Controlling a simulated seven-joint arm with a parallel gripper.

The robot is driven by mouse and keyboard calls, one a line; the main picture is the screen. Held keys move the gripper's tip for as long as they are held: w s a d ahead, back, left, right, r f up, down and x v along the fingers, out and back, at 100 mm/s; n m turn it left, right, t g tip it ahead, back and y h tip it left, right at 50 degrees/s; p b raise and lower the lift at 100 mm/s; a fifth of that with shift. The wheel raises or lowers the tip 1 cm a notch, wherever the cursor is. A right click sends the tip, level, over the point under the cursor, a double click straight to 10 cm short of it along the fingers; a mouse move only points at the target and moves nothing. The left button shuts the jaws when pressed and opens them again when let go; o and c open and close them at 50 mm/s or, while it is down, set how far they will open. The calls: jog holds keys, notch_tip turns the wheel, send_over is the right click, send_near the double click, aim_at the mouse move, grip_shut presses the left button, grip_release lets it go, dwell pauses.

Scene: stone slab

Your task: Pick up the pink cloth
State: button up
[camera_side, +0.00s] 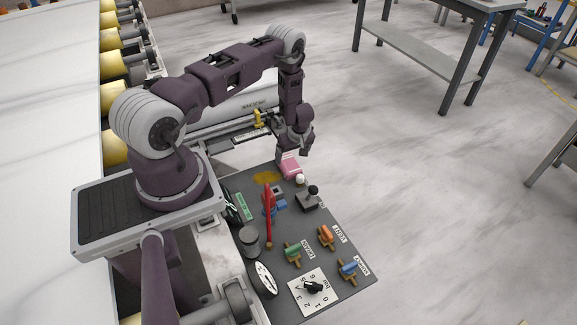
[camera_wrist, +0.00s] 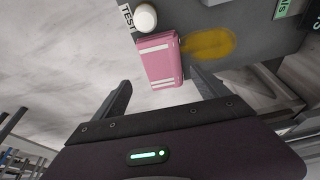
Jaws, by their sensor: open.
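The pink cloth (camera_side: 291,167) lies folded at the far edge of the dark grey panel in the side view. In the wrist view the pink cloth (camera_wrist: 159,60) is a folded block with white stripes, beyond and between my fingers. My gripper (camera_side: 294,151) is just above the cloth in the side view, pointing down. In the wrist view my gripper (camera_wrist: 162,90) has its two fingers spread wide, with nothing held between them. I cannot tell the exact height gap to the cloth.
A white knob (camera_wrist: 146,17) stands right beside the cloth, with a black-knobbed lever (camera_side: 308,198) close by. A yellow stain (camera_wrist: 208,43) marks the panel (camera_side: 325,275). A red bar (camera_side: 268,215), a grey cylinder (camera_side: 249,241) and several coloured valves stand nearer. Open floor lies beyond the panel edge.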

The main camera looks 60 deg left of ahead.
aim_at(289, 162)
jog(key=x, duration=0.5)
jog(key=shift+s, duration=0.35)
jog(key=shift+r, duration=0.1)
jog(key=c, duration=1.5)
jog(key=shift+o, duration=0.2)
jog(key=shift+r, duration=0.1)
notch_tip(289, 162, up, 18)
jog(key=shift+d, duration=0.1)
